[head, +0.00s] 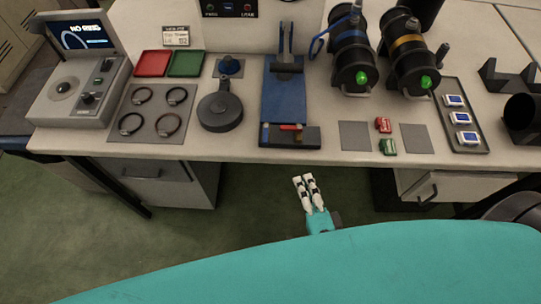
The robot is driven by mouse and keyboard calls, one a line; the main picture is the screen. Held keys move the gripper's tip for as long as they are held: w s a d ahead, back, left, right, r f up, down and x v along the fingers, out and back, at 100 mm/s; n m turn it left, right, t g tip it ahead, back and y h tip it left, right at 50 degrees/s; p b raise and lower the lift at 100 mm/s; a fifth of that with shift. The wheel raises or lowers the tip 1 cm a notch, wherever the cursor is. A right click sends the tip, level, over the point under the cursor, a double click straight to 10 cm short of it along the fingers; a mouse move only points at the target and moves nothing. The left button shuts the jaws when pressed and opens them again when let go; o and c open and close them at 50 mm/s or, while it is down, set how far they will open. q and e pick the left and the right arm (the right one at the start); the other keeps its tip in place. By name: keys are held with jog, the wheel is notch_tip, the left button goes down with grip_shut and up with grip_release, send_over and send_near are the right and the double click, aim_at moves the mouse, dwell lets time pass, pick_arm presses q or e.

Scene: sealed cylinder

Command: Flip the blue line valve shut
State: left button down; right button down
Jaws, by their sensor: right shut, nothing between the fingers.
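My right gripper (308,177) is shut and empty, with white fingers close together. It is below and in front of the table's front edge, well apart from the cylinder. My left gripper is not in view.
A blue stand (284,100), red and green small blocks and a grey tray (470,146) are nearer the front. A console (80,90) stands at left.

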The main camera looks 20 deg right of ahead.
aim_at(266, 134)
jog(key=w+r, duration=0.1)
jog(key=w, duration=0.2)
jog(key=w+r+m+h+p, duration=0.1)
jog(key=w, duration=0.2)
jog(key=w+d+m+p, duration=0.1)
jog(key=w, duration=0.2)
jog(key=shift+w+r+t, duration=0.1)
jog(key=shift+r+t, duration=0.2)
jog(key=shift+r, duration=0.1)
jog(key=a, duration=0.1)
jog(key=w+a+p, duration=0.1)
jog(key=a, duration=0.1)
jog(key=shift+w+f, duration=0.15)
jog(key=shift+w, duration=0.05)
jog(key=shift+w+a, duration=0.1)
jog(key=shift+a, duration=0.35)
jog(key=shift+a, duration=0.1)
